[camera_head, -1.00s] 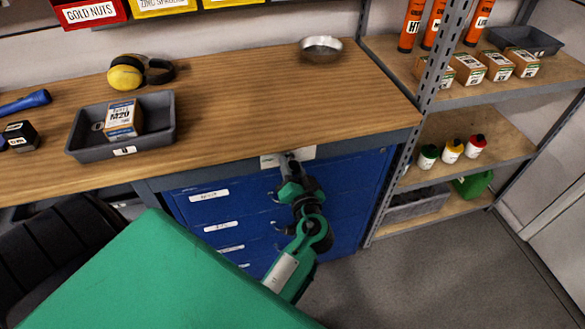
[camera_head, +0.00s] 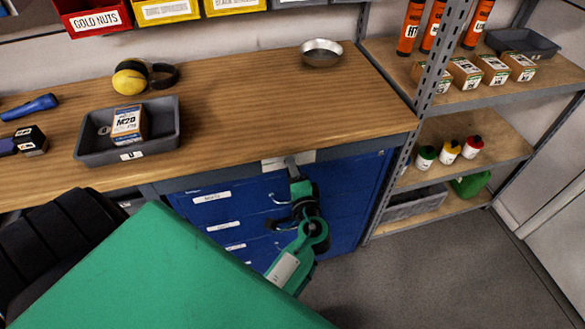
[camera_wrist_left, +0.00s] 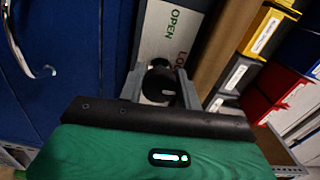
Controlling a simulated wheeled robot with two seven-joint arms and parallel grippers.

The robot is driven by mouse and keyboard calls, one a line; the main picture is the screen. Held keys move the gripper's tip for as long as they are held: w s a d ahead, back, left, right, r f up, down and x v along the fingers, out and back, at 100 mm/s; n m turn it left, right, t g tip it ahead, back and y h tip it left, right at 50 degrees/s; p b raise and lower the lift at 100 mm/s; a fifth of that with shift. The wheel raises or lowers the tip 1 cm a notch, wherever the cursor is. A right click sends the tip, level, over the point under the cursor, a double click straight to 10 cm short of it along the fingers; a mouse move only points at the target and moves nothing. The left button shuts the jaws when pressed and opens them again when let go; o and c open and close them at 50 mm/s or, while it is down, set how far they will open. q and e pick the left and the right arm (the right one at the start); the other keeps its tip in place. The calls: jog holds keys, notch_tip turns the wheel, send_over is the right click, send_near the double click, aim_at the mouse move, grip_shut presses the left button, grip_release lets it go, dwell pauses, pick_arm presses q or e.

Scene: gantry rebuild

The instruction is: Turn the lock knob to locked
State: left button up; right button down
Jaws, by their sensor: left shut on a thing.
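The white lock plate (camera_wrist_left: 175,28) fills the upper middle of the left wrist view, with OPEN printed in green and a partly hidden red word beside it. The dark round lock knob (camera_wrist_left: 159,80) stands between the two fingers of my left gripper (camera_wrist_left: 160,86), which is shut on it. The knob's pointing direction is hard to tell. In the head view my left gripper (camera_head: 291,163) reaches the plate (camera_head: 304,157) under the bench's front edge and covers the knob. My right gripper is not in view.
The blue drawer cabinet (camera_head: 213,214) with labelled drawers and handles is below the plate. The wooden bench top (camera_head: 240,100) holds a grey tray (camera_head: 150,149), ear defenders (camera_head: 131,77) and a metal bowl (camera_head: 321,54). A shelf post (camera_head: 404,150) stands close on the right.

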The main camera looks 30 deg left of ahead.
pick_arm(q)
jog(key=shift+m, duration=0.5)
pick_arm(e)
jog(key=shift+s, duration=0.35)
pick_arm(q)
jog(key=o, duration=1)
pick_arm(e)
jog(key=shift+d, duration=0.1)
